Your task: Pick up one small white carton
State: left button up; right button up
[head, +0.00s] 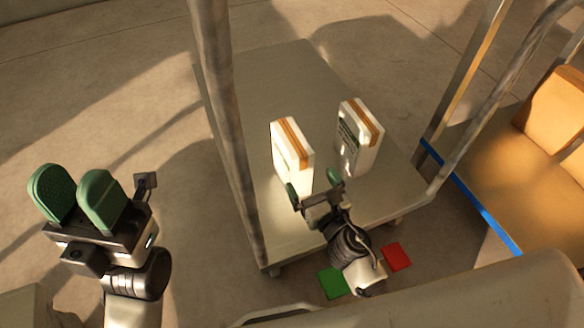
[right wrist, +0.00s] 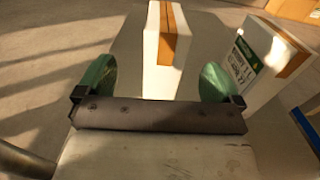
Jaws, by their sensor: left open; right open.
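Two small white cartons with orange-brown tape stand upright on a flat grey cart. The left carton (head: 291,152) is just beyond my right gripper (head: 315,189); the right carton (head: 357,138) stands beside it with a gap between. My right gripper is open, with green finger pads. In the right wrist view the left carton (right wrist: 165,50) appears ahead, between the open fingers (right wrist: 160,85), and the right carton (right wrist: 262,65), with a green and white label, is outside the right finger. I cannot tell whether the fingers touch the carton. My left gripper (head: 76,197) is open and empty, left of the cart.
The grey cart deck (head: 270,75) is bare behind the cartons. A metal upright (head: 222,110) stands at its left side, between my two grippers. Another cart with a blue edge (head: 470,200) holds brown boxes (head: 555,100) at right. Green (head: 332,283) and red (head: 397,257) squares lie near the front.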

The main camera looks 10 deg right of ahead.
aim_at(297, 150)
jog(key=x, duration=0.4)
jog(key=shift+w, duration=0.4)
jog(key=shift+d+b+x, duration=0.15)
jog(key=shift+b+x, duration=0.1)
jog(key=shift+x, duration=1.1)
jog(key=shift+d+b+x, duration=0.2)
jog(key=shift+x, duration=1.2)
grip_shut()
jog(key=shift+r, duration=0.2)
